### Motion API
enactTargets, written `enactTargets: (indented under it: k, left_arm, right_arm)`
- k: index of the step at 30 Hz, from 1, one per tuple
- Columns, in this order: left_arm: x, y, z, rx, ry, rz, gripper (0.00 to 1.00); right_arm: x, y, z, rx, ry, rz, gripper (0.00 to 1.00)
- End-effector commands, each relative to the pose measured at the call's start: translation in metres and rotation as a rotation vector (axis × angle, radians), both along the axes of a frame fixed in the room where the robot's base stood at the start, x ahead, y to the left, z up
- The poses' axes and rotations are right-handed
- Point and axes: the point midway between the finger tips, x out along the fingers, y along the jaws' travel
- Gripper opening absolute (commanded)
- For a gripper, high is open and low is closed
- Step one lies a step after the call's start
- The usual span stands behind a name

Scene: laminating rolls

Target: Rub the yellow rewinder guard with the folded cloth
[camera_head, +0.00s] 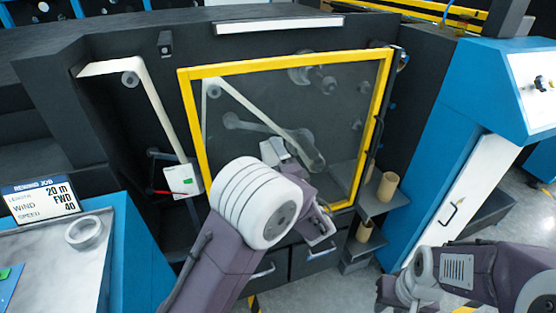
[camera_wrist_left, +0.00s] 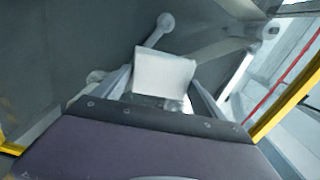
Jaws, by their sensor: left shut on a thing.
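The yellow rewinder guard (camera_head: 285,61) is a yellow frame around a dark see-through panel, upright on the front of the black machine. My left gripper (camera_head: 286,155) is in front of the panel's lower middle, partly hidden by my own wrist. It is shut on the folded cloth (camera_head: 272,151), a small pale pad. In the left wrist view the folded cloth (camera_wrist_left: 164,74) sits between the fingers, facing the panel. Parts of the yellow frame (camera_wrist_left: 290,98) show at both sides there. I cannot tell whether the cloth touches the panel.
Rollers and pale arms show behind the panel. Brown cardboard cores (camera_head: 387,186) stand on a small shelf right of the guard. A blue cabinet (camera_head: 480,110) is at the right. A grey worktop with a roll (camera_head: 85,232) and a job display (camera_head: 42,200) is at the left.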

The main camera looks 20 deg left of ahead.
Motion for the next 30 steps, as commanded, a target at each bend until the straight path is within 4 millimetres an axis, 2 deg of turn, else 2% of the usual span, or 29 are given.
enactTargets:
  k: [9, 17, 24, 30]
  left_arm:
    - [0.016, -0.027, -0.001, 0.0, -0.001, -0.001, 0.48]
    - [0.019, -0.032, -0.001, 0.0, 0.0, 0.0, 0.48]
    - [0.035, -0.051, -0.002, -0.001, -0.001, -0.001, 0.48]
    - [0.041, -0.06, 0.0, 0.0, 0.0, -0.001, 0.48]
  right_arm:
    - [0.0, 0.0, -0.012, 0.0, 0.0, 0.0, 0.32]
    - [0.0, 0.0, -0.013, 0.0, 0.0, 0.0, 0.32]
    - [0.0, 0.0, -0.02, 0.0, 0.0, 0.0, 0.32]
    - [0.0, 0.0, -0.022, 0.0, 0.0, 0.0, 0.32]
